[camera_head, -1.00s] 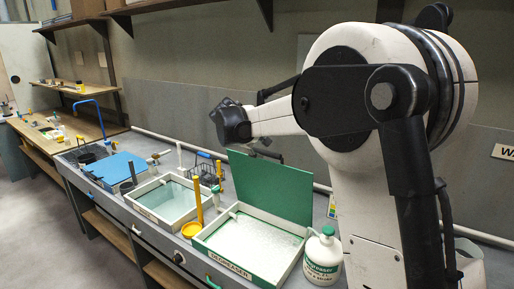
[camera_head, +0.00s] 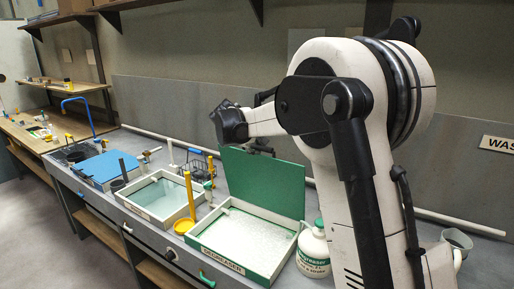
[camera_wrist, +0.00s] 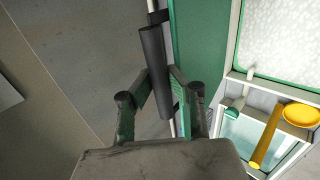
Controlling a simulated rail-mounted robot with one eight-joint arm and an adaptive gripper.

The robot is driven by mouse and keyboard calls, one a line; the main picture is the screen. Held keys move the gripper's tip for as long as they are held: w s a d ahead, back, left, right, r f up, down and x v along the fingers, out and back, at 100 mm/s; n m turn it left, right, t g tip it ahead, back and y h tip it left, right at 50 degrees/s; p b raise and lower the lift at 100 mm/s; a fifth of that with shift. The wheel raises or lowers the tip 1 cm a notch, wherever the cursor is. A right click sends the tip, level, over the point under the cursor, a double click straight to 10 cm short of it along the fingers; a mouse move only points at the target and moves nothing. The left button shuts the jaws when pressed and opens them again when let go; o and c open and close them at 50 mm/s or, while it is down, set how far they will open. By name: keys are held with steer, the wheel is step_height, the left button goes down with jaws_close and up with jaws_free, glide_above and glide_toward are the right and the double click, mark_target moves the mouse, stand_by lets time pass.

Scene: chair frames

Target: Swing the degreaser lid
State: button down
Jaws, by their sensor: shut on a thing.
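The green degreaser lid (camera_head: 262,182) stands raised, roughly upright, at the back edge of the white-framed degreaser tub (camera_head: 236,268), which holds pale bubbly liquid. In the wrist view, my gripper (camera_wrist: 158,92) is shut on a dark cylindrical handle (camera_wrist: 152,55) beside the lid's green panel (camera_wrist: 200,35). The tub (camera_wrist: 232,60) lies to the right there. In the head view my gripper (camera_head: 262,147) is small and dark near the lid's top edge, and its fingers cannot be made out.
A white degreaser bottle (camera_head: 312,255) stands close to the tub's right side. A second tub (camera_head: 152,212) with clear liquid and a yellow-handled tool (camera_head: 187,225) are to the left. A grey wall panel (camera_head: 400,160) and a white pipe (camera_head: 440,216) run behind the bench.

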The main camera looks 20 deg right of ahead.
steer(key=s+a+f+b, duration=0.2)
steer(key=s+a, duration=0.3)
steer(key=shift+a+f, duration=0.3)
steer(key=shift+f, duration=0.1)
stand_by(0.3)
steer(key=s+a+f+b, duration=0.3)
steer(key=s+a+f, duration=0.1)
steer(key=a, duration=0.1)
steer(key=shift+s+f+b, duration=0.15)
steer(key=shift+s+b, duration=0.1)
steer(key=shift+b, duration=0.05)
stand_by(0.3)
steer(key=shift+a, duration=0.1)
steer(key=s+a+f+b, duration=0.3)
steer(key=a+f+b, duration=0.1)
steer(key=f, duration=0.1)
steer(key=shift+s+f, duration=0.3)
steer(key=shift+f, duration=0.1)
stand_by(0.4)
steer(key=shift+a, duration=0.1)
